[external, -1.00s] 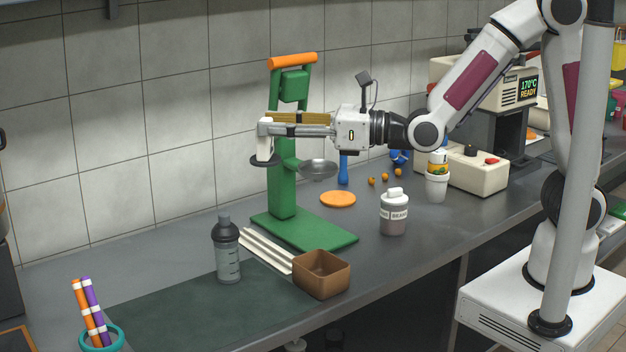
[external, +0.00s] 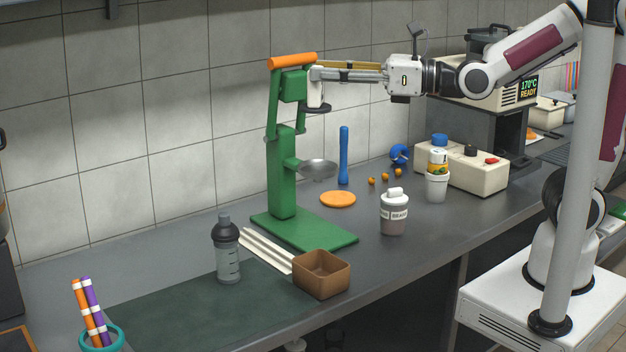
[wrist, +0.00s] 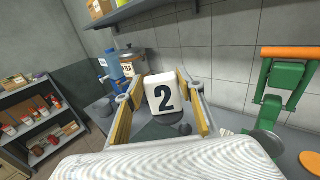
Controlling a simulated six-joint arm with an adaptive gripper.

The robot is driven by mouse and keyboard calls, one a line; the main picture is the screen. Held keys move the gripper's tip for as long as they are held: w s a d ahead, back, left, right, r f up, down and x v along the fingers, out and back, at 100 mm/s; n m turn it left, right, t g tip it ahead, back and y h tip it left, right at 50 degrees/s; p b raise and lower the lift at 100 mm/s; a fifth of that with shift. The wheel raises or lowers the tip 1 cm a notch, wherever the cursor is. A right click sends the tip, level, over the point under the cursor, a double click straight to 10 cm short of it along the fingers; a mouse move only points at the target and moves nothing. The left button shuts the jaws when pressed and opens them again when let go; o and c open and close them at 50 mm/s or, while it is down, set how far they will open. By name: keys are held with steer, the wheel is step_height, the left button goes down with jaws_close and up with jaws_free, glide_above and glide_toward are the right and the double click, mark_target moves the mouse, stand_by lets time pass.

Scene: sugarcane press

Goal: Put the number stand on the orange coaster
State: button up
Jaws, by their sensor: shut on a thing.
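My gripper (external: 318,77) is shut on the number stand (external: 315,91), a white block with a dark round base. In the wrist view the black "2" on the number stand (wrist: 165,95) faces the camera, between the two fingers of my gripper (wrist: 160,92). The stand is upright, high above the counter, and overlaps the upper right of the green press in the external view. The orange coaster (external: 338,199) lies flat and empty on the counter, right of the press and well below the gripper. The coaster also shows at the wrist view's lower right edge (wrist: 311,161).
The green press (external: 283,170) with an orange handle and a grey pan (external: 318,169) stands left of the coaster. A blue upright cylinder (external: 344,155) is behind the coaster. A lidded jar (external: 394,214) and small orange balls are to the right.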

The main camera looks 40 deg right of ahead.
steer(key=shift+m+t+h, duration=0.4)
steer(key=shift+h, duration=0.1)
steer(key=shift+w+d+r, duration=0.15)
steer(key=shift+w+r, duration=0.6)
steer(key=shift+w+d+r, duration=0.15)
steer(key=shift+w+r, duration=0.6)
steer(key=w+f+m+t+h, duration=0.4)
steer(key=w+f+m+h, duration=0.6)
steer(key=w+f, duration=1.05)
steer(key=d+f+m+g+h, duration=0.25)
steer(key=f+h, duration=0.25)
steer(key=f, duration=0.3)
steer(key=d+f+m+g+h, duration=0.1)
steer(key=d+f+h, duration=0.35)
steer(key=f, duration=0.45)
steer(key=s+d+f+m+g+h, duration=0.1)
steer(key=d+h, duration=0.1)
steer(key=d, duration=0.5)
steer(key=s+d+f+m+g+h, duration=0.1)
steer(key=s+d+m+h, duration=0.1)
steer(key=d, duration=0.5)
steer(key=shift+d, duration=0.15)
